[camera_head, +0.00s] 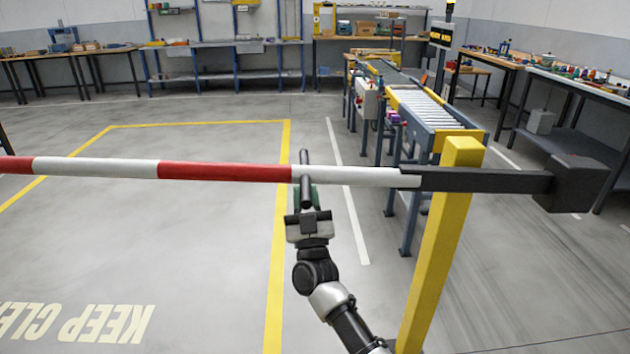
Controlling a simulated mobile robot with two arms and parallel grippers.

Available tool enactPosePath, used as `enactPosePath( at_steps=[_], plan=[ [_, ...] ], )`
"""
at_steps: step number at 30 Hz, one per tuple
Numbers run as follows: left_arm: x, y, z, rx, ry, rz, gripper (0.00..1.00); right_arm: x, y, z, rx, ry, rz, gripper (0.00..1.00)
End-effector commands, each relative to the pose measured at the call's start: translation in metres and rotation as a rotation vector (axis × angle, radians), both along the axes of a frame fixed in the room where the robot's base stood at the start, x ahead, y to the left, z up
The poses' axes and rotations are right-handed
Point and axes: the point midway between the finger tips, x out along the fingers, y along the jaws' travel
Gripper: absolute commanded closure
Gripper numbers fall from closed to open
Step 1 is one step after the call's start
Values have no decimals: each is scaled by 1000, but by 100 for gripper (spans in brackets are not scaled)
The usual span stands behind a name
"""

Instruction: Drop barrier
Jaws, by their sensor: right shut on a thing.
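The barrier (225,172) is a long red and white striped bar. It lies level across the picture and runs out past the left edge. At its right it joins a dark grey arm with a black block (575,184) at the end, by a yellow post (440,245). My right gripper (307,195) is at the bar, shut on a dark handle (305,180) that crosses the bar where red meets white. The gripper's fingertips are partly hidden. My left gripper is not in view.
A roller conveyor (425,108) stands behind the barrier at right. Workbenches (570,80) line the right side, and shelving (225,45) lines the back wall. The floor at left, with a yellow line (280,235) and painted lettering (80,322), is clear.

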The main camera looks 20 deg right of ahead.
Motion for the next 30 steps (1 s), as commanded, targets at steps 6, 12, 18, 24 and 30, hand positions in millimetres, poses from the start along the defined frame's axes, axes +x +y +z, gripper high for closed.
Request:
enactPosePath(
  at_steps=[6,12,18,24,30],
  plan=[
    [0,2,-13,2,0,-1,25,-1,3,-13,-54,-14,5,100],
    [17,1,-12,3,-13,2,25,-1,3,-28,-86,-4,5,100],
    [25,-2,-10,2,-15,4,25,-1,3,-34,-98,3,5,100],
    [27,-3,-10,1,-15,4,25,-1,4,-39,-101,10,6,100],
    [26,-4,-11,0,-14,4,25,-1,4,-42,-103,16,5,73]
  ],
)
